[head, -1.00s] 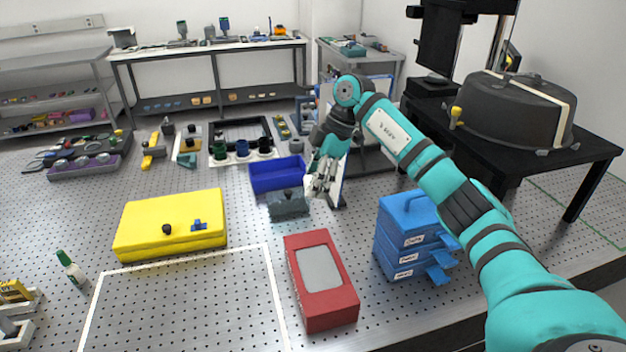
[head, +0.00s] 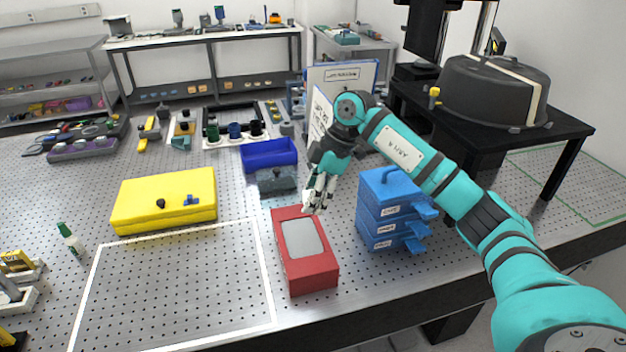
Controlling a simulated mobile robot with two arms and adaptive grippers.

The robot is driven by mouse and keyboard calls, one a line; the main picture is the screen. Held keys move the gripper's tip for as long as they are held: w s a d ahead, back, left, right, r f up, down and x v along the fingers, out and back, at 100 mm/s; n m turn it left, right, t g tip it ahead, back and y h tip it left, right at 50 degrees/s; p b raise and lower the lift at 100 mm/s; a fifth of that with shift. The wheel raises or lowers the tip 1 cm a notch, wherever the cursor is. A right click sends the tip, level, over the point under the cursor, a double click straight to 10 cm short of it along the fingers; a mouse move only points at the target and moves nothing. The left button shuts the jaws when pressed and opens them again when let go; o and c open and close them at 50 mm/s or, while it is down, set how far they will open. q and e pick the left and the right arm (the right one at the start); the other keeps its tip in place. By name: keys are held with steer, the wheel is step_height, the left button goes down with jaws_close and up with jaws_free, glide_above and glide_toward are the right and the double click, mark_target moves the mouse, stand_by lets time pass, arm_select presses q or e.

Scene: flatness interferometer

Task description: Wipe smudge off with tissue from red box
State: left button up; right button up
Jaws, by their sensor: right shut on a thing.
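The red box (head: 306,276) lies on the perforated bench at front centre, with a pale grey panel (head: 303,239) on its top. My right gripper (head: 314,203) is over the far right corner of the red box, fingers pointing down. It is shut on a small whitish thing that looks like tissue (head: 308,209), mostly hidden by the fingers. Whether it touches the box I cannot tell. I cannot make out a smudge. My left gripper is not in view.
A blue drawer unit (head: 385,208) stands close to the right of the red box. A grey block (head: 276,180) and blue bin (head: 268,155) lie behind it. A yellow case (head: 165,199) is at left. The white-outlined area (head: 180,285) is clear.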

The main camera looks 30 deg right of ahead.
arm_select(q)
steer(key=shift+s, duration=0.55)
arm_select(e)
steer(key=s+a+f+m, duration=0.2)
steer(key=s+a+f, duration=0.3)
steer(key=s, duration=0.5)
steer(key=s+a+f+m+t, duration=0.1)
steer(key=s+a+f, duration=0.5)
steer(key=s+f, duration=0.4)
steer(key=shift+m, duration=0.4)
